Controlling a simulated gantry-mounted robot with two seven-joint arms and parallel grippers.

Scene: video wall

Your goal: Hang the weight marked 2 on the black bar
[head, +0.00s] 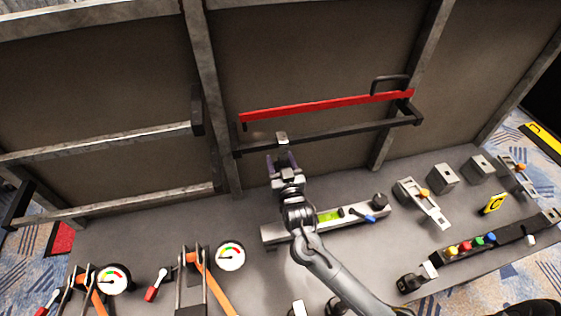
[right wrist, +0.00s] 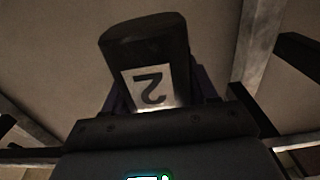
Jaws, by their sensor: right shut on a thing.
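The weight marked 2 (right wrist: 150,65) is a dark block with a pale label in the right wrist view. The 2 appears upside down there. My right gripper (head: 283,158) is shut on it, with a finger on each side. The black bar (head: 330,135) runs across the frame in front of the dark back panel. In the head view the gripper's fingertips are close to the bar's left part. A small grey piece (head: 282,138) shows at the bar just beyond the fingers. Whether the weight touches or hangs on the bar cannot be told. My left gripper is not in view.
A red bar (head: 320,105) runs just above the black bar. Below are a grey bench (head: 360,255), a level device with a green window (head: 328,215), dial gauges (head: 231,256) and a row of coloured buttons (head: 478,240). A dark knob-like piece (head: 380,200) stands right of the level.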

